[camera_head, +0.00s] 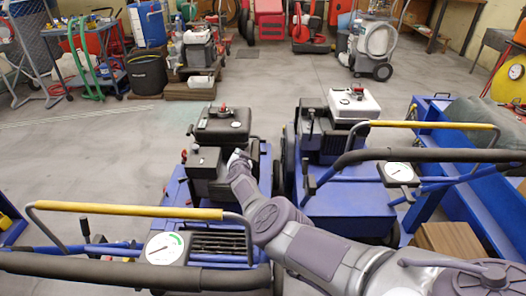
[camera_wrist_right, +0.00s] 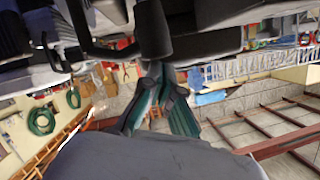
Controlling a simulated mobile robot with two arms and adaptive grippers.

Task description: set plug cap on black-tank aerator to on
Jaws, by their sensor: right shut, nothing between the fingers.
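The black-tank aerator (camera_head: 222,126) stands left of centre in the head view, with a black tank on top and a blue body. My right arm reaches across to the right side of its engine. My right gripper (camera_head: 238,156) is beside the engine, below the tank; its fingers are small and partly hidden there. In the right wrist view my right gripper (camera_wrist_right: 160,82) is shut and empty, just below dark engine parts (camera_wrist_right: 150,30). I cannot make out the plug cap or its setting. My left gripper is not in view.
A white-tank aerator (camera_head: 354,103) stands close on the right, leaving a narrow gap. Handlebars with yellow bars (camera_head: 125,210) and a round gauge (camera_head: 165,248) lie in the foreground. A blue frame (camera_head: 470,180) is at right. Open floor (camera_head: 290,75) lies behind the aerators.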

